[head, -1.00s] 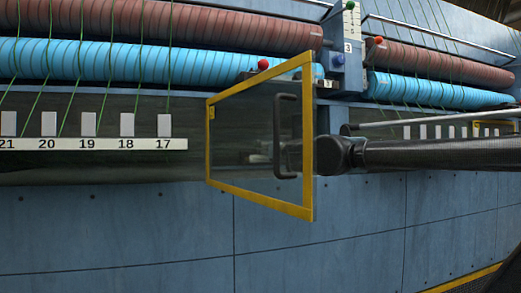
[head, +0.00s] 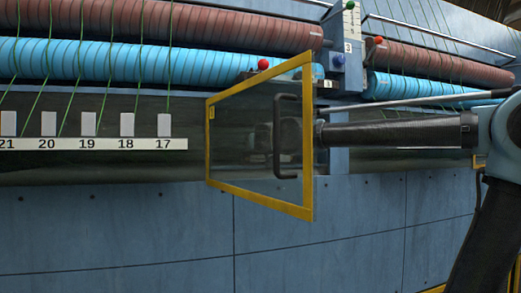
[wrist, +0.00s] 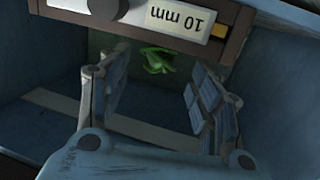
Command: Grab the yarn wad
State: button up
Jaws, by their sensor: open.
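The yarn wad (wrist: 158,60) is a small bright green tangle in the wrist view, just below a bar with a "10 mm" label. My gripper (wrist: 152,92) is open, with its two padded fingers spread to either side. The wad shows in the gap between the fingers and beyond them, apart from both pads. In the head view my gripper (head: 288,132) shows dimly behind the clear door panel. The wad cannot be made out in the head view.
A yellow-framed clear door (head: 309,195) with a dark handle (head: 279,150) stands open in front of my gripper. The labelled bar (wrist: 180,18) crosses above the wad. Blue walls (wrist: 290,85) close in on the sides. Blue and brown rollers with green yarns run above.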

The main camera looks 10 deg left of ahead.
jog(key=shift+r+x, duration=0.15)
jog(key=shift+x, duration=1.2)
jog(key=shift+r+x, duration=0.15)
jog(key=shift+x, duration=1.25)
jog(key=shift+d, duration=0.2)
jog(key=c, duration=0.8)
